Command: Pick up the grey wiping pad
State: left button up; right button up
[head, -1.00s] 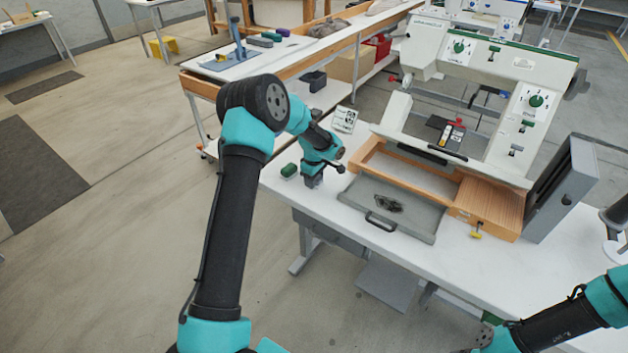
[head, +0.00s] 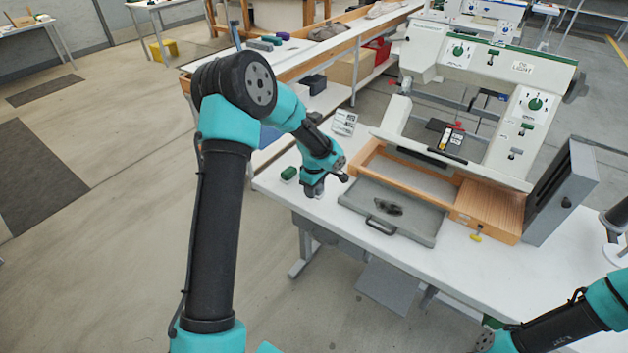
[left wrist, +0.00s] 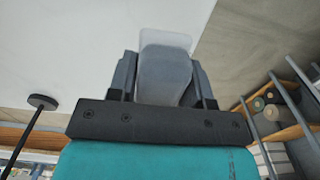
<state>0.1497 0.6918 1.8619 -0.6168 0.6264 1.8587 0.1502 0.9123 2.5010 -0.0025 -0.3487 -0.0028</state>
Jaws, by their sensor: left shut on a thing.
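The grey wiping pad (left wrist: 165,75) is between the two fingers of my left gripper (left wrist: 163,84) in the left wrist view. The gripper is shut on it, with a finger against each side. A pale, whitish layer (left wrist: 167,40) shows at the pad's far end. The pad is hard to make out there, mostly hidden by the gripper. My right arm is at the bottom right, its gripper out of view.
A grey tray (head: 415,228) with a handle and a dark heap in it lies right of my left gripper. Behind it stand a wooden frame (head: 485,208) and the white press (head: 428,45). A small printed card (head: 344,122) stands at the table's back edge.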

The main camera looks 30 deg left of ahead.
pick_arm(q)
jog(key=s+d, duration=0.4)
jog(key=s, duration=0.3)
jog(key=shift+s+d+r, duration=0.25)
jog(key=shift+d+r, duration=0.05)
jog(key=shift+r, duration=0.1)
jog(key=o, duration=0.5)
jog(key=c, duration=0.3)
jog(key=shift+c, duration=0.3)
